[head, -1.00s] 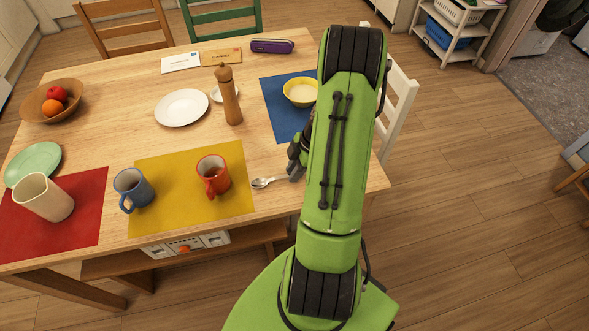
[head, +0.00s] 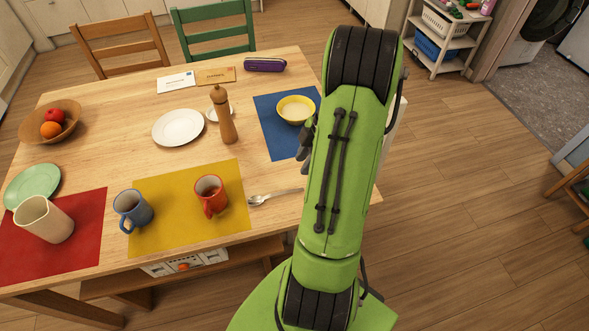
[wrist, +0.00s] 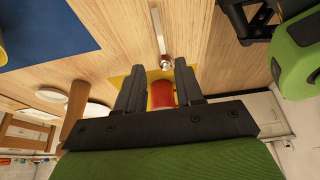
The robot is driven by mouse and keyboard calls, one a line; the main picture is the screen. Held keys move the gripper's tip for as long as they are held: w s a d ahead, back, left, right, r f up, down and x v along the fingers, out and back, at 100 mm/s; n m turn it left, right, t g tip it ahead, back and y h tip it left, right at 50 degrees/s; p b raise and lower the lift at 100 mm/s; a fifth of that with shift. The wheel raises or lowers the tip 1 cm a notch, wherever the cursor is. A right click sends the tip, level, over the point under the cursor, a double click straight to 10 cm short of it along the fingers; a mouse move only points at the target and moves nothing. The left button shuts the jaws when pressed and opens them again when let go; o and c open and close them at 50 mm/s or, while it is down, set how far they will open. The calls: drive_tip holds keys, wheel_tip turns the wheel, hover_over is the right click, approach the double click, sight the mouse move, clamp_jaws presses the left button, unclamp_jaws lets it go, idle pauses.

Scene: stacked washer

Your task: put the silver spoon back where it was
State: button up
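The silver spoon (head: 262,200) lies flat on the wooden table just right of the yellow mat (head: 160,239). Its bowl end is close to the mat's right edge and its handle points right, towards my arm. In the wrist view the spoon (wrist: 159,35) shows beyond the fingertips, not between them. My gripper (wrist: 158,75) is open, with its two fingers spread and nothing held. In the head view the gripper is mostly hidden behind my green arm, near the table's right side, apart from the spoon.
An orange-red mug (head: 209,195) and a blue mug (head: 130,208) stand on the yellow mat. A yellow bowl (head: 296,110) sits on the blue mat (head: 277,138). A pepper mill (head: 224,118) stands left of it. Bare table lies between the blue mat and the spoon.

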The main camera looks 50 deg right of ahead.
drive_tip(key=w+a+r+m+h, duration=0.3)
drive_tip(key=a+r+m, duration=0.2)
drive_tip(key=a+r, duration=1)
drive_tip(key=s+a+r+m+t, duration=0.3)
drive_tip(key=s+a+m, duration=0.3)
drive_tip(key=s+a, duration=0.3)
drive_tip(key=shift+s+a+r+h, duration=0.25)
drive_tip(key=shift+s+a+h, duration=0.15)
drive_tip(key=shift+a, duration=0.8)
drive_tip(key=shift+w, duration=0.1)
